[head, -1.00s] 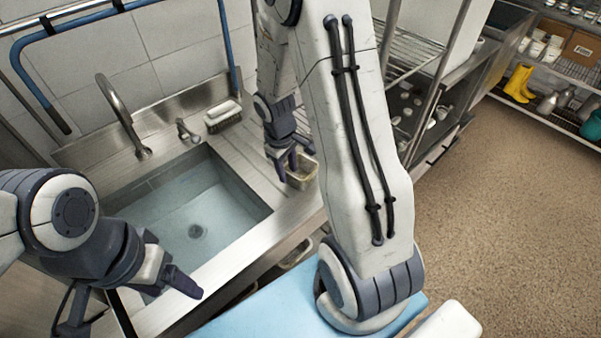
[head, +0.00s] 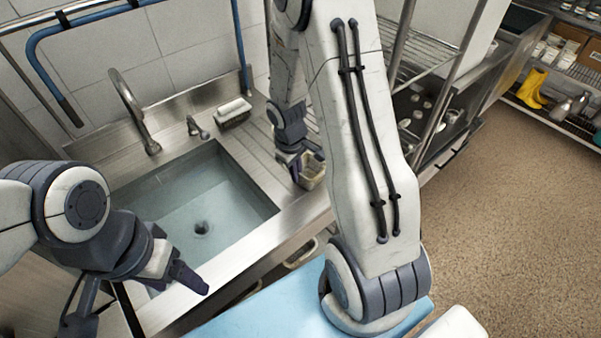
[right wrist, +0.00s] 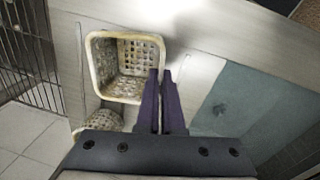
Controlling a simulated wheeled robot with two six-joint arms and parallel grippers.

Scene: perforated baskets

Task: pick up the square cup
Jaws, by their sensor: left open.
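The square cup is a small cream perforated basket (head: 313,178) on the counter beside the sink, near its front edge. In the right wrist view the cup (right wrist: 125,65) shows its open mouth and lattice walls. My right gripper (head: 305,163) is at the cup's rim. In the right wrist view its purple fingers (right wrist: 160,75) are close together, at the cup's right wall, with that wall between them. I cannot tell whether the cup is lifted off the counter. My left gripper (head: 190,275) is open and empty in front of the sink, away from the cup.
A water-filled sink (head: 200,205) with a tap (head: 130,105) lies left of the cup. A wire rack (head: 420,45) stands at the right. Open floor (head: 500,210) lies further right.

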